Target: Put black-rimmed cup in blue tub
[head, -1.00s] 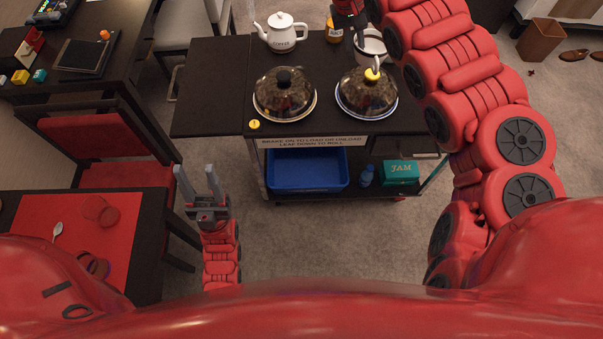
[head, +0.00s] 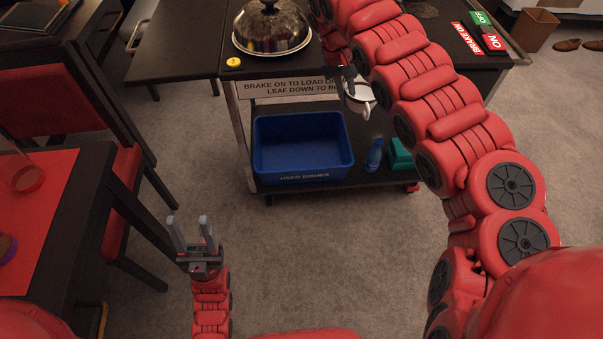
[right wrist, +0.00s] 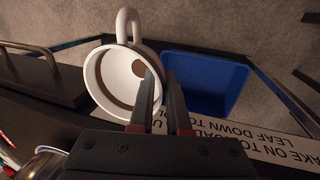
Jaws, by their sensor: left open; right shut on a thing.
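The white cup (head: 362,98) hangs by its rim in my right gripper (head: 346,76), at the cart's front edge, right of and higher than the blue tub. In the right wrist view the cup (right wrist: 97,82) is tilted with its mouth towards the camera, its handle at the top, and the fingers (right wrist: 163,85) at its rim. The rim's black colour is hard to make out. The blue tub (head: 305,178) stands on the cart's lower shelf and looks empty; it also shows in the right wrist view (right wrist: 205,85). My left gripper (head: 192,230) is open and empty, well left of the tub.
The cart top (head: 195,62) carries a domed cover (head: 270,32) and a yellow button (head: 233,63). A sign (head: 290,87) runs along its front edge. A blue bottle (head: 374,155) and a green box (head: 400,154) stand right of the tub. Open carpet lies in front.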

